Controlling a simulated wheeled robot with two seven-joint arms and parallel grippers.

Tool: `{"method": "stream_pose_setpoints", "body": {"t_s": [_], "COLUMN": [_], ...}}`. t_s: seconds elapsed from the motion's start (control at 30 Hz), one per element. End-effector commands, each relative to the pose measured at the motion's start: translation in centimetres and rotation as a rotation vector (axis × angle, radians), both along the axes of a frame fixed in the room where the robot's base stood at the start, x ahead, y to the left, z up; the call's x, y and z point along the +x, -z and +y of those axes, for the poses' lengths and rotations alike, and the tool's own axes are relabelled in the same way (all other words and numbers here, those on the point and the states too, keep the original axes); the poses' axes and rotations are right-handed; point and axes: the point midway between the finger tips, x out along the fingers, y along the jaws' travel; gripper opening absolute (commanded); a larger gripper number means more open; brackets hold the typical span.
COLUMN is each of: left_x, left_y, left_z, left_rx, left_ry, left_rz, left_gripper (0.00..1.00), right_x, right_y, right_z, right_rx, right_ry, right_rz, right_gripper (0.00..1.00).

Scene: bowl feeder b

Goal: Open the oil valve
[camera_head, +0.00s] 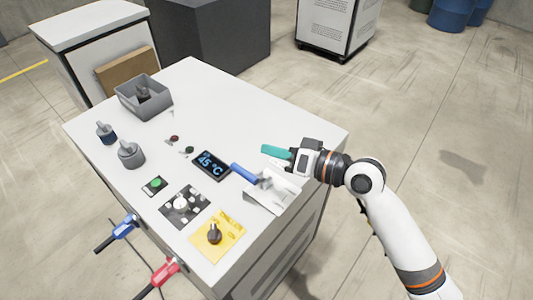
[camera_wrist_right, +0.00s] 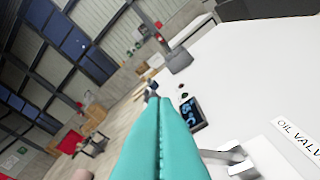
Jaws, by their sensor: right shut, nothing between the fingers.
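The oil valve has a blue lever handle (camera_head: 244,173) on a metal body, set on a white label plate (camera_head: 262,200) near the right side of the white table top. The handle points to the upper left. In the right wrist view the label (camera_wrist_right: 300,136) reads "OIL VALV", and part of the metal lever (camera_wrist_right: 240,155) shows at the lower right. My right gripper (camera_head: 268,151) has teal fingers pressed together with nothing between them. It is above and to the right of the blue handle and seems apart from it. My left gripper is not in view.
A temperature display (camera_head: 211,165) reading 45 °C sits left of the handle. A yellow panel (camera_head: 231,246) with a black knob and a green button (camera_head: 155,184) are nearer the front. A grey bin (camera_head: 128,107) stands at the far left. The top's far part is clear.

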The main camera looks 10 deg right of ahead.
Motion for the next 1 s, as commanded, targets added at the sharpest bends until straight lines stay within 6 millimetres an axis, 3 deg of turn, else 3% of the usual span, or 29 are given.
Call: {"method": "stream_pose_setpoints", "body": {"t_s": [0.03,0.2,0.4,1.0], "left_x": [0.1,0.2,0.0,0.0], "left_y": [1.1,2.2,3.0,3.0], "left_z": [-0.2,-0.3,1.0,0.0], "left_rx": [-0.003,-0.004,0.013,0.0], "left_ry": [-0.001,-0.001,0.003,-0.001], "left_rz": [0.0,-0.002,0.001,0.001], "left_gripper": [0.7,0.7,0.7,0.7], "right_x": [-0.8,-2.8,-4.4,-4.8], "right_y": [0.7,0.1,-0.6,-1.0], "right_z": [-1.0,-3.8,-5.9,-6.5], "right_rx": [-0.007,-0.005,-0.003,0.001], "right_ry": [-0.001,0.0,-0.001,-0.002], "right_rz": [0.001,0.003,0.002,0.002], "right_gripper": [0.0,0.0,0.0,0.0]}}
